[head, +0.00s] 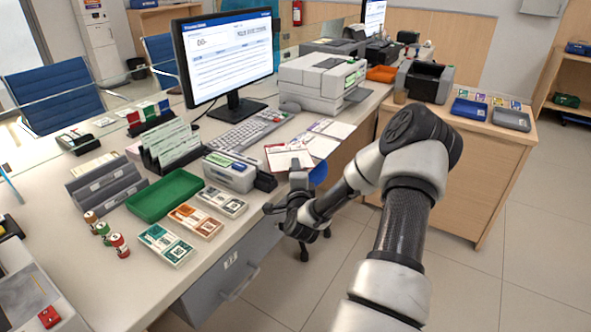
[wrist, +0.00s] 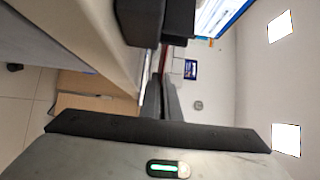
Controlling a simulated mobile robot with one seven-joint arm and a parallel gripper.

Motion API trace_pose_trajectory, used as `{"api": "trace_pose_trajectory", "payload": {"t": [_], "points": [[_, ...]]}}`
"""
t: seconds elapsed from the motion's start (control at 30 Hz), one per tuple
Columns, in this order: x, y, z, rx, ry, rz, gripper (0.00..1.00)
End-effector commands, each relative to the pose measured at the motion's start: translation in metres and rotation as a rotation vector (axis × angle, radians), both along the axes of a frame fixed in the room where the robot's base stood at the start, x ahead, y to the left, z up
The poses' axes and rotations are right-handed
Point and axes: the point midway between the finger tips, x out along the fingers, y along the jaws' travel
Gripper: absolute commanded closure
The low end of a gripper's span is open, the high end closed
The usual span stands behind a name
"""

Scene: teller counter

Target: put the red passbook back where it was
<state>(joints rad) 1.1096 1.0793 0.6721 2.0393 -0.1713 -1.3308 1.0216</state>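The red passbook (head: 281,160) shows in the head view as a pale booklet with a red border, lying flat at the counter's near edge. In the wrist view it appears edge-on as a thin dark-red strip (wrist: 163,58) just past my fingertips. The fingers also show in the wrist view (wrist: 162,82), one on each side of the strip. I cannot tell whether the passbook touches the counter. A black holder (head: 150,123) carries red, blue and green pieces.
Papers (head: 325,138) lie right behind the passbook. A keyboard (head: 243,130) and a white printer (head: 318,80) are farther back. The floor to the right is clear.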

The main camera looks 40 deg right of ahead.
Motion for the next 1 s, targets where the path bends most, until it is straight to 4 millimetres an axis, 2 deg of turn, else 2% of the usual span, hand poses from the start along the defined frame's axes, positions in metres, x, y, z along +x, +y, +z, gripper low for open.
{"api": "trace_pose_trajectory", "payload": {"t": [0.17,0.7,0.8,1.0], "points": [[0.000,0.000,0.002,-0.001,-0.002,0.001,1.00],[0.000,0.000,-0.010,-0.001,-0.002,0.001,1.00],[0.000,0.000,-0.010,-0.001,-0.002,0.001,0.81],[0.000,0.000,-0.010,-0.001,-0.001,0.001,0.79]]}}
